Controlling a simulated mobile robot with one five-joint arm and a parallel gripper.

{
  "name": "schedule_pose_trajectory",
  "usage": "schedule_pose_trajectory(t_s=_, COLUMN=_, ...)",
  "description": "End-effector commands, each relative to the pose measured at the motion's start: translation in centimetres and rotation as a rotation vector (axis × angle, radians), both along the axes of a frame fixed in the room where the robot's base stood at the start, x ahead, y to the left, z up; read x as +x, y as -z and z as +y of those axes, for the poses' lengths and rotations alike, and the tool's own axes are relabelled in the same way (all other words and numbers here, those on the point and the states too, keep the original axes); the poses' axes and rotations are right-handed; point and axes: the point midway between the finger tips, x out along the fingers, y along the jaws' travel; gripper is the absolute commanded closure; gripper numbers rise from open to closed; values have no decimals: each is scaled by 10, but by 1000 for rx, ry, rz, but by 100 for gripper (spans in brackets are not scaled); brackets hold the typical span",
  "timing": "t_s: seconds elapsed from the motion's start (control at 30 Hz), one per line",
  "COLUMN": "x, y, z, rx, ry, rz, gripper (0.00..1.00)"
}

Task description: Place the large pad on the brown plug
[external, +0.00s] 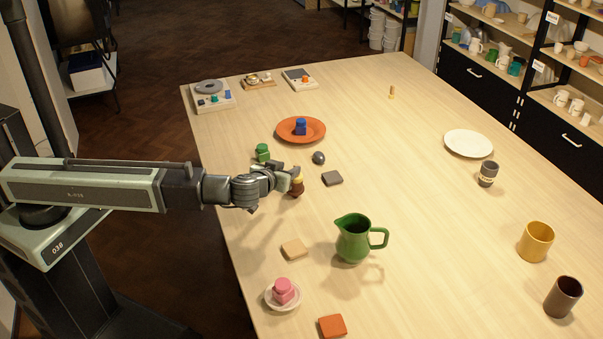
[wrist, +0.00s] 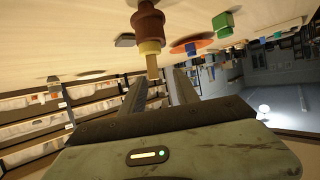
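The brown plug (external: 296,189) stands upright on the table, with a yellow stem on top; it also shows in the wrist view (wrist: 148,22), which is upside down. My gripper (external: 288,177) is at the plug's stem in the external view. In the wrist view its two fingers (wrist: 158,82) are apart, with the stem's tip in front of the gap; I cannot tell whether it is between them. Flat pads lie on the table: a dark grey one (external: 332,178), a beige one (external: 294,249) and an orange one (external: 332,326). I cannot tell which is the large pad.
A green jug (external: 354,239) stands front right of the plug. A green block (external: 262,152), a dark egg-shaped thing (external: 319,158) and an orange plate (external: 288,131) with a blue block lie behind. A pink block (external: 283,291) sits on a saucer.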

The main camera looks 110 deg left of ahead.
Motion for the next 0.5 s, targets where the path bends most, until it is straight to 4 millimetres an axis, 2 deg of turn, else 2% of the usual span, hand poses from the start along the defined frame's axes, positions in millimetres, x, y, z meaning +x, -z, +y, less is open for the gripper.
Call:
schedule_pose_trajectory(t_s=0.03, x=-1, y=-8, z=-10, rx=0, ry=2, rz=0, gripper=63)
schedule_pose_trajectory(t_s=0.1, x=0, y=-11, z=-20, rx=0, ry=2, rz=0, gripper=63)
schedule_pose_trajectory(t_s=0.2, x=0, y=-13, z=-28, rx=0, ry=1, rz=1, gripper=63)
schedule_pose_trajectory(t_s=0.5, x=0, y=-13, z=-32, rx=0, ry=0, rz=0, gripper=63)
